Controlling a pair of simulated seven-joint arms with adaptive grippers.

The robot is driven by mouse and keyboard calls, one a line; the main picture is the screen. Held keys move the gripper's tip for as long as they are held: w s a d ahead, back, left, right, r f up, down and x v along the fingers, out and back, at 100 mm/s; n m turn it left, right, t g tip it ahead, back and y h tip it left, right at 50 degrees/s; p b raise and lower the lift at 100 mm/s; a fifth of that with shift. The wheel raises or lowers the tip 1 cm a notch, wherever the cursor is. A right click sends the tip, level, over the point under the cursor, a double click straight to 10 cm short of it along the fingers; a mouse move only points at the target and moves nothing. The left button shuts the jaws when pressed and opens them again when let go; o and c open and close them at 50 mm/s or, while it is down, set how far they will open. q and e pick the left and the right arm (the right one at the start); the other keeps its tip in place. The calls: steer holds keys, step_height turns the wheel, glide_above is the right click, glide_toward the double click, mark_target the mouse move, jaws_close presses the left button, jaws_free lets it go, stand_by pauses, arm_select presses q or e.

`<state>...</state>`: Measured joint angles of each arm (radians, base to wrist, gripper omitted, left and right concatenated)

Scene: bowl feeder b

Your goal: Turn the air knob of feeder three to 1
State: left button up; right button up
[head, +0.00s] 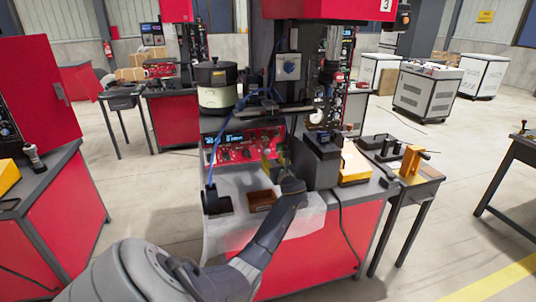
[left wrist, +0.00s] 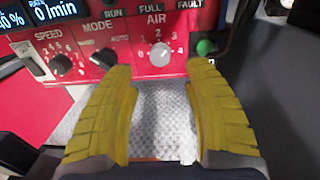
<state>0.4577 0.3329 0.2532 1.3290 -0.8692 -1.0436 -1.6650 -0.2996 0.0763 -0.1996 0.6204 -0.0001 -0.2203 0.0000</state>
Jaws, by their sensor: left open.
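The air knob (left wrist: 160,53) is a pale round knob under the word AIR on the red control panel (left wrist: 128,20), with numbers around it. Which number it points at is not clear. The panel also shows in the head view (head: 236,154), below the feeder bowl (head: 217,88); a sign with a 3 (head: 386,5) hangs above. My left gripper (left wrist: 163,64) is open, its yellow fingers either side of the knob in the picture, with no contact visible. In the head view my left gripper (head: 274,165) is in front of the panel's right part. My right gripper is out of view.
A speed knob (left wrist: 61,64) and a mode knob (left wrist: 103,57) are left of the air knob, and a green button (left wrist: 205,47) is right of it. A brown tray (head: 262,200) and a dark block (head: 316,160) stand near the arm. A blue cable (head: 232,105) hangs left.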

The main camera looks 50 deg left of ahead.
mark_target(268, 152)
arm_select(q)
steer(key=shift+x, duration=3.15)
jaws_close()
